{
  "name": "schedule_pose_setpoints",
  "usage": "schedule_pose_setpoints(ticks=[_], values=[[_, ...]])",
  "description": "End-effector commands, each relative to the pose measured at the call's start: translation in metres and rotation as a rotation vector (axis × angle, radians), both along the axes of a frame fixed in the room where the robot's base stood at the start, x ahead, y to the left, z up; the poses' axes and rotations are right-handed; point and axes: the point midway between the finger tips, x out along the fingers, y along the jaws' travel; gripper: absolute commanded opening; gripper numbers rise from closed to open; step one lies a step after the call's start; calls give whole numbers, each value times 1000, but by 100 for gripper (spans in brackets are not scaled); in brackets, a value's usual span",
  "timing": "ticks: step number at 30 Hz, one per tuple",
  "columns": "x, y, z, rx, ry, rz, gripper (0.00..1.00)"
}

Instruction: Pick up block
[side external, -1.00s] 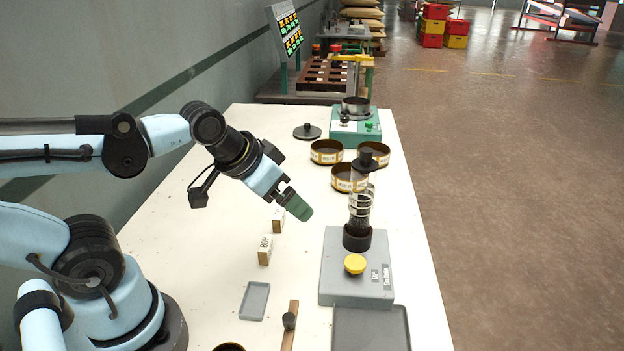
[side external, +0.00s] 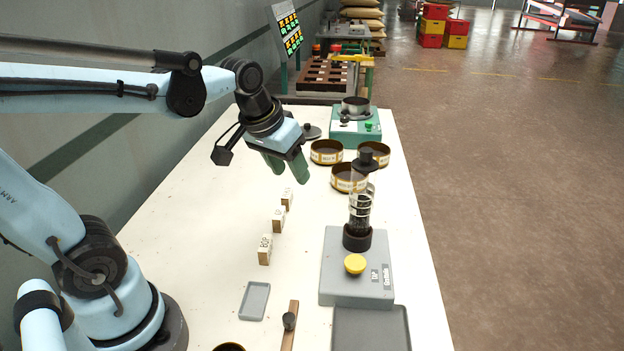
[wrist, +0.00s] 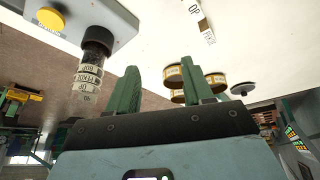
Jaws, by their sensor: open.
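Three small pale blocks with dark letters stand in a row on the white table: a near block (side external: 265,250), a middle block (side external: 278,219) and a far block (side external: 287,198). My gripper (side external: 290,176) is open and empty. It hangs above the table, just beyond the far block, with its green fingers apart and pointing down. In the wrist view, my gripper (wrist: 159,67) has nothing between its fingers. Lettered blocks (wrist: 207,31) show at the top of that view, beyond the fingertips; the top edge cuts some off.
Right of the blocks, a clear cylinder with stacked rings (side external: 360,210) stands on a grey base with a yellow button (side external: 355,264). Several round sieves (side external: 327,152) sit farther back. A small grey tray (side external: 254,301) lies in front. The table left of the blocks is clear.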

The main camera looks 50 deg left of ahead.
Motion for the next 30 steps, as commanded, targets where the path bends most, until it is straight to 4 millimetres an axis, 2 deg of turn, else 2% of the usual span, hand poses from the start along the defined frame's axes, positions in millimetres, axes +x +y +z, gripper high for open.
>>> schedule_pose_setpoints(ticks=[1, 9, 15, 18, 25, 30], values=[[10, 10, 2, -13, 32, 44, 51], [48, 61, -7, -81, 209, 261, 51], [67, 97, -23, -126, 321, 404, 51], [71, 109, -31, -140, 357, 449, 51], [74, 118, -43, -152, 387, 485, 51], [74, 118, -68, -151, 386, 485, 51]])
